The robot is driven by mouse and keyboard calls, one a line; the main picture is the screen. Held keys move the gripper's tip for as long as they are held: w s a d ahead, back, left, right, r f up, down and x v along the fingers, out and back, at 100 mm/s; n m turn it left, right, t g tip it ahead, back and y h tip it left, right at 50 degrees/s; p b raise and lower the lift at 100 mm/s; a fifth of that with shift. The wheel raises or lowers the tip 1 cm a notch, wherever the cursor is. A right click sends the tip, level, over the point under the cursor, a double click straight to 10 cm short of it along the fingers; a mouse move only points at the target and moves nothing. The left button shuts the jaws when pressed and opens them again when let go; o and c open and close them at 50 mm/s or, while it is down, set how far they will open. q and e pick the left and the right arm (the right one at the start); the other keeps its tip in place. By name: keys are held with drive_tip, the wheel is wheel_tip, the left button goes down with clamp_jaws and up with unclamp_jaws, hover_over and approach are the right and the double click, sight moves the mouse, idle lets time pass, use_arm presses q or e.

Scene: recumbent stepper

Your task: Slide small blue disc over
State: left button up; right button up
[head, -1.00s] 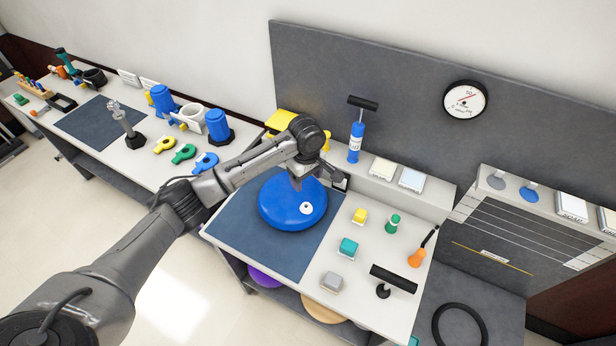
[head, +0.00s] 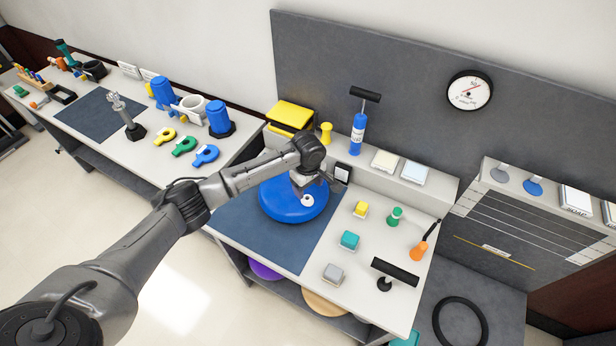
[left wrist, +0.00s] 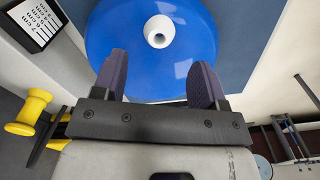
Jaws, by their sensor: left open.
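A round blue disc (head: 280,207) with a white valve (head: 307,200) lies on the dark mat (head: 265,240) of the middle bench. It fills much of the upper left wrist view (left wrist: 105,30), its valve (left wrist: 159,31) ahead of the fingers. My left gripper (head: 308,186) is over the disc's back right part in the head view. Its two dark fingers (left wrist: 161,65) are open and apart, with nothing between them. They overlap the disc's near edge in the left wrist view; whether they touch it I cannot tell. My right gripper is not in view.
A small black-framed display (head: 342,173) stands close behind the gripper. Several coloured blocks lie right of the mat. The mat's front is clear.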

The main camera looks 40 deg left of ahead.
sight(308, 197)
use_arm(q)
drive_tip(key=shift+f+b, duration=0.4)
drive_tip(key=shift+f, duration=2.5)
clamp_jaws()
